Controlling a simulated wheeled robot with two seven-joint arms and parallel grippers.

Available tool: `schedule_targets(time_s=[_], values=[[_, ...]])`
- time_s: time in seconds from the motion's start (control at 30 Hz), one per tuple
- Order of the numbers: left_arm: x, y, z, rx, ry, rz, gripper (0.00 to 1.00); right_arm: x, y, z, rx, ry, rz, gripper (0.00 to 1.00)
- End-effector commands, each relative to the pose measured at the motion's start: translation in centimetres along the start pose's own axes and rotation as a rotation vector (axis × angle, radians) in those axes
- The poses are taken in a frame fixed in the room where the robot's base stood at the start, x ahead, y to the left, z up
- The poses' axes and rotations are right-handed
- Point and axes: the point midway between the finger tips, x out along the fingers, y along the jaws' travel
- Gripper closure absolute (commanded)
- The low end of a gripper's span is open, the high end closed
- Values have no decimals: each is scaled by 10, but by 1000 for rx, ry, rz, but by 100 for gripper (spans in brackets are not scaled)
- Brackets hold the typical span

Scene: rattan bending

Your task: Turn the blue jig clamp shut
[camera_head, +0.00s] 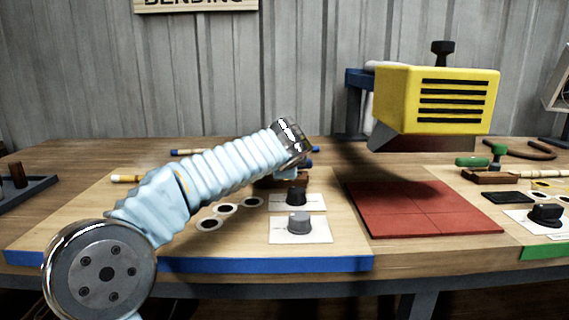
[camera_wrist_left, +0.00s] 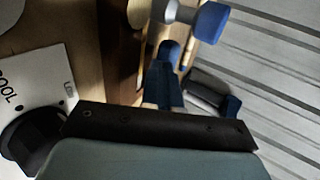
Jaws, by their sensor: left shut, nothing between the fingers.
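The blue jig clamp is mostly hidden behind my left arm in the head view; a bit of blue (camera_head: 309,163) shows just right of the wrist, above a brown block (camera_head: 266,182). In the left wrist view a blue knob on a grey shaft (camera_wrist_left: 208,20) is at the top, and a blue handle-like part (camera_wrist_left: 164,80) lies below it. I cannot tell whether they are one piece. The dark body of my left gripper (camera_wrist_left: 155,125) crosses the lower wrist view, close to these parts; it is shut and empty. Whether it touches them is unclear. My right gripper is out of view.
A black knob (camera_head: 297,195) and a grey knob (camera_head: 299,223) stand on cards on the blue-edged board (camera_head: 270,264). A yellow vented box (camera_head: 437,98) overhangs a red mat (camera_head: 410,208). A green clamp (camera_head: 497,151) is at right. A dark cylinder (camera_wrist_left: 208,92) is near the gripper.

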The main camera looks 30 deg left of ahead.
Motion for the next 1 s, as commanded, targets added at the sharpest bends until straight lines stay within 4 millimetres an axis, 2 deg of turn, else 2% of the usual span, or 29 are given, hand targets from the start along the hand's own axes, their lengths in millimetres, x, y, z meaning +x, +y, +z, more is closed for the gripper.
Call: schedule_targets(time_s=[0.23,1.0], values=[[10,-6,0,1,0,1,100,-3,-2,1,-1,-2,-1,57],[8,-6,3,35,59,0,100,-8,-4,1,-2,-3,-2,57]])
